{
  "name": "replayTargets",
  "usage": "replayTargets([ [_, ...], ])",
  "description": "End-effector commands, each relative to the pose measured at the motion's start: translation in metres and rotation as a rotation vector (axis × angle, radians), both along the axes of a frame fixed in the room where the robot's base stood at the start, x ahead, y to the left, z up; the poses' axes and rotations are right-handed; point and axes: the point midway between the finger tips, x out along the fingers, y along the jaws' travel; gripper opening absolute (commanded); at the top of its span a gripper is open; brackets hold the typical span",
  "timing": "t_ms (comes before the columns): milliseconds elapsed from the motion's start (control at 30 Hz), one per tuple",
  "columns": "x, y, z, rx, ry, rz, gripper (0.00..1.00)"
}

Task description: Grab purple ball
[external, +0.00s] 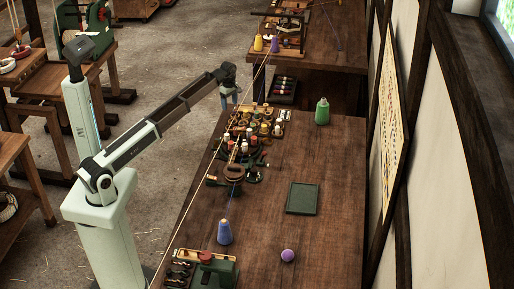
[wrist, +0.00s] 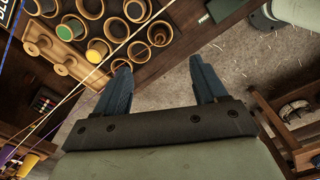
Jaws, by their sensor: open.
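My gripper (external: 229,102) is far from the ball, out past the table's left edge near the far end. In the wrist view my gripper (wrist: 163,80) has its two blue-grey fingers spread apart, with nothing between them but floor and the table's edge beyond.
The right front is clear.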

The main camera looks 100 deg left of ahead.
Motion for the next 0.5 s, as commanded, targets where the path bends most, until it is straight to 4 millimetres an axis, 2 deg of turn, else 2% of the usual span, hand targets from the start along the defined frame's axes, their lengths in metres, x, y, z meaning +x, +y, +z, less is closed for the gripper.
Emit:
replayTargets([
  [33,0.0,0.0,0.0,0.0,0.0,0.0,0.77],
  [100,0.0,0.0,0.0,0.0,0.0,0.0,0.83],
  [367,0.0,0.0,0.002,0.0,0.0,0.0,0.83],
  [500,0.001,0.001,0.017,0.001,0.0,0.0,0.83],
])
